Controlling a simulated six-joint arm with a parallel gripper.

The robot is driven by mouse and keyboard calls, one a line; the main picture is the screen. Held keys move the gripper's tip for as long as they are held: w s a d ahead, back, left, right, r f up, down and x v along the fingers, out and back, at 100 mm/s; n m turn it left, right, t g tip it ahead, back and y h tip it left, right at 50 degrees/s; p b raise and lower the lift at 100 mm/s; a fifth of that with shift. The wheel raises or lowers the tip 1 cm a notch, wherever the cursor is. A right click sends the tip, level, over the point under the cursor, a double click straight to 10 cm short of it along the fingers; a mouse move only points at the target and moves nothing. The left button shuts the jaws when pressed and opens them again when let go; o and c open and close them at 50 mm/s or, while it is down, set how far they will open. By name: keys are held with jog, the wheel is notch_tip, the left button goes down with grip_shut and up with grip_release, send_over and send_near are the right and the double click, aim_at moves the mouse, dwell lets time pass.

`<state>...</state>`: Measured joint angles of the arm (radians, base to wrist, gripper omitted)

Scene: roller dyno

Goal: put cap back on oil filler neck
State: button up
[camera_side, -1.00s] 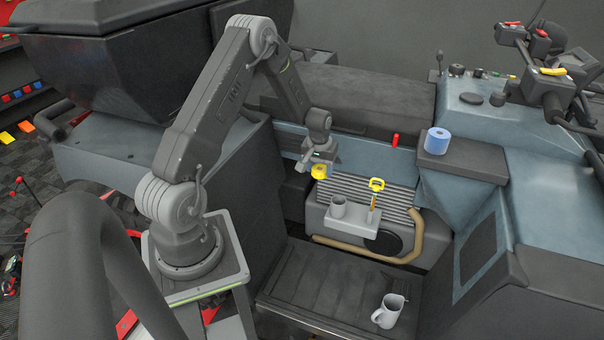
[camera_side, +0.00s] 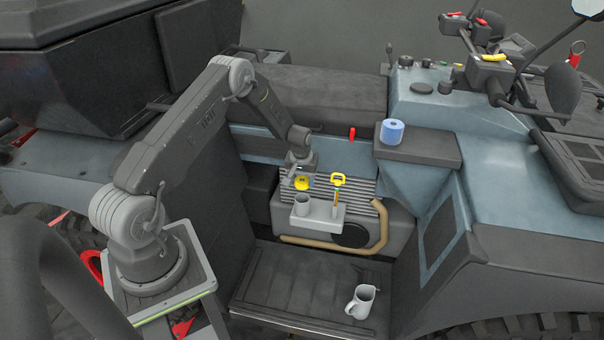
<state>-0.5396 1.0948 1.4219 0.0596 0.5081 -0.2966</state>
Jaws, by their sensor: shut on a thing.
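My gripper (camera_side: 292,178) is shut on the yellow cap (camera_side: 302,184). The cap is held just above the grey oil filler neck (camera_side: 302,204) in the picture, apart from it. The neck is a short, upright, open cylinder on a light grey block. I cannot tell how exactly the cap lines up with it in depth. My fingers are small here and partly merge with the cap.
A yellow-handled dipstick (camera_side: 338,188) stands close right of the neck. A ribbed engine cover (camera_side: 362,197) lies behind, and a tan hose (camera_side: 381,230) runs round its front. A grey jug (camera_side: 362,302) stands on the dark footboard (camera_side: 285,280). A blue roll (camera_side: 392,131) sits on a ledge at right.

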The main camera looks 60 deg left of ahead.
jog(key=shift+f, duration=2.6)
jog(key=shift+f, duration=0.25)
jog(key=m, duration=0.4)
jog(key=shift+d+m+h, duration=0.1)
jog(key=shift+m+h, duration=0.2)
jog(key=shift+m, duration=0.6)
jog(key=m, duration=0.3)
jog(key=shift+w+r+m+h, duration=0.1)
jog(key=shift+m+h, duration=0.3)
jog(key=shift+m, duration=1)
